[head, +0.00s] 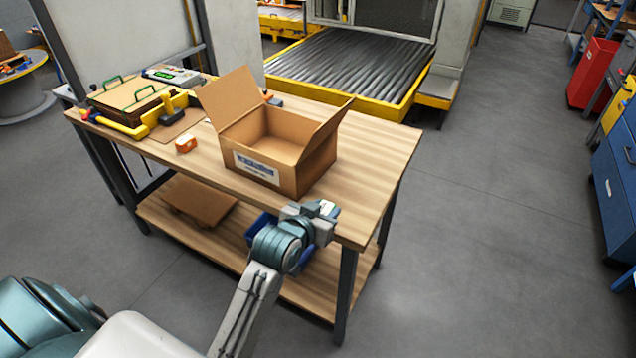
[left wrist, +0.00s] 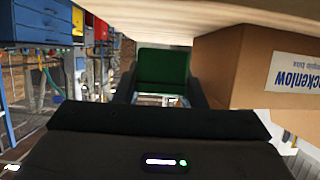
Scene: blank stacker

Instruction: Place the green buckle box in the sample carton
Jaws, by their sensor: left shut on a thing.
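The sample carton (head: 262,172) stands open on the wooden table, its flaps spread; the part of its inside I can see looks empty. My left gripper (head: 326,210) is at the table's front edge, in front and to the right of the carton. In the left wrist view the green buckle box (left wrist: 162,70) sits between the fingers of this gripper (left wrist: 162,92), which is shut on it. The carton (left wrist: 245,65) shows to the right there, beside the box and apart from it. In the head view the green box cannot be made out. My right gripper is not in view.
A small orange box (head: 186,144) lies on the table (head: 385,150) left of the carton. A blue bin (head: 258,228) is on the lower shelf. The table's right end is clear.

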